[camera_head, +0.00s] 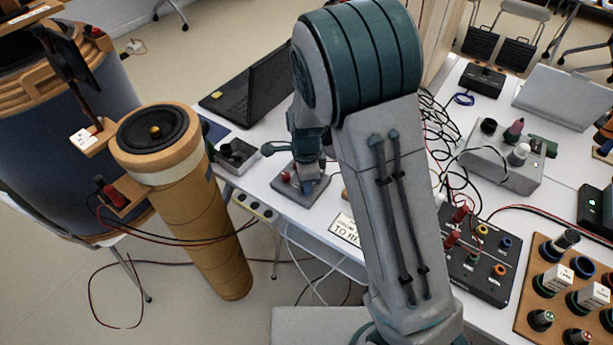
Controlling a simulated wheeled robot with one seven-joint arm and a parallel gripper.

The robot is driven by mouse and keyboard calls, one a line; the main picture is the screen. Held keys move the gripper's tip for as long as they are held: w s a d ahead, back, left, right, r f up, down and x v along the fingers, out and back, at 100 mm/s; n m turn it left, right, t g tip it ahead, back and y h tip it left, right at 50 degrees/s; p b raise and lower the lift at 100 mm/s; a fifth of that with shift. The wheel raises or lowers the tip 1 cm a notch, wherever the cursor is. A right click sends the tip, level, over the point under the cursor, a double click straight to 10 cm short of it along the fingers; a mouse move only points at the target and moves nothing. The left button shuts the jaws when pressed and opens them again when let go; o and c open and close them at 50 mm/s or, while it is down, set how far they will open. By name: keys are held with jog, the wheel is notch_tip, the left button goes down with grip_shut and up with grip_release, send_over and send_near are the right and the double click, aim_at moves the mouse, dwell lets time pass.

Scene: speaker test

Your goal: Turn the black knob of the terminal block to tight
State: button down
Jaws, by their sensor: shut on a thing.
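The terminal block (312,196) is a flat grey block on the white table, left of my arm. A red knob (286,177) stands on its left side. My gripper (308,184) points down over the right part of the block, beside the red knob. It is shut on what appears to be the black knob, which the fingers and wrist hide almost wholly. I cannot tell how far the knob is turned.
A cardboard tube with a speaker (153,130) stands left of the table. A black laptop (255,85) lies behind the block, and a small grey box (238,152) to its left. A black socket box (484,258), a wooden board (532,318) and loose cables are on the right.

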jog(key=m+p, duration=0.1)
jog(key=m, duration=0.1)
jog(key=m+p, duration=0.1)
jog(key=p, duration=0.1)
jog(key=shift+s+r+m, duration=0.1)
jog(key=shift+r+m, duration=0.1)
jog(key=shift+m, duration=0.2)
jog(key=m+p, duration=0.3)
jog(key=shift+a+f+m+p, duration=0.1)
jog(key=shift+f+m+p, duration=0.05)
jog(key=shift+m+p, duration=2.05)
jog(key=shift+m, duration=0.4)
jog(key=c, duration=1.2)
grip_release()
jog(key=shift+c, duration=0.2)
notch_tip(320, 180, up, 14)
jog(key=shift+f, duration=0.15)
